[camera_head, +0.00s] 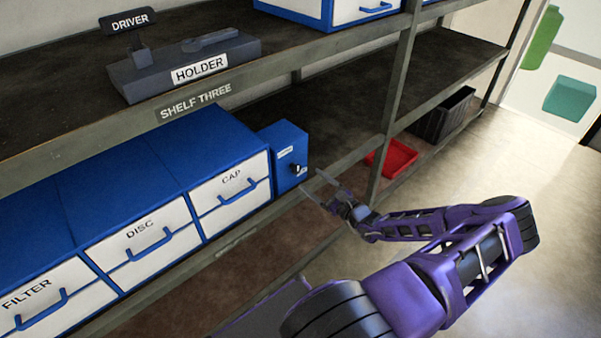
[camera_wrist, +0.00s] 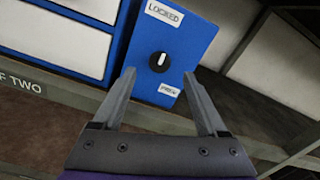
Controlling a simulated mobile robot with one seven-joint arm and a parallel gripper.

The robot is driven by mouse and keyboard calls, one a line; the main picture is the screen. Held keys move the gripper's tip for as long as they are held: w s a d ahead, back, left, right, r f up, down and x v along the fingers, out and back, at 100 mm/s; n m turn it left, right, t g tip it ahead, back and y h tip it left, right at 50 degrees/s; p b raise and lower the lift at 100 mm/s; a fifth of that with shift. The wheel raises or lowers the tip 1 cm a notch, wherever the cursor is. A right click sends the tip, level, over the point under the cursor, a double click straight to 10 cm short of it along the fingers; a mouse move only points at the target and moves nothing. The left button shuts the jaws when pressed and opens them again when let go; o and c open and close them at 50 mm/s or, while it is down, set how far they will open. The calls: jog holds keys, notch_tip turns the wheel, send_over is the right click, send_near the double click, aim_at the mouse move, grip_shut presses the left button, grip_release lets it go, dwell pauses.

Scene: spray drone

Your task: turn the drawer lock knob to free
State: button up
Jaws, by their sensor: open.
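The drawer lock knob (camera_wrist: 159,61) is a round black knob with a white pointer line on the face of a blue lock box (camera_wrist: 195,42). The pointer line stands nearly upright in the wrist view. A LOCKED label (camera_wrist: 164,13) is above the knob and a second label (camera_wrist: 169,90), too blurred to read surely, is below it. In the head view the blue box (camera_head: 278,148) sits right of the CAP drawers (camera_head: 231,183), with its dark knob (camera_head: 296,168). My gripper (camera_head: 312,183) is open in front of the box. Its fingers (camera_wrist: 158,72) flank the knob in view, apparently not touching it.
DISC (camera_head: 140,245) and FILTER (camera_head: 35,300) drawers stand further left on the shelf. A HOLDER block (camera_head: 190,65) is on the shelf above. Floor is clear at right.

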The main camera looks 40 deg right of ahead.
aim_at(298, 170)
jog(key=w, duration=0.6)
jog(key=shift+w+a, duration=0.2)
jog(key=shift+a, duration=0.05)
jog(key=shift+c, duration=0.2)
grip_shut()
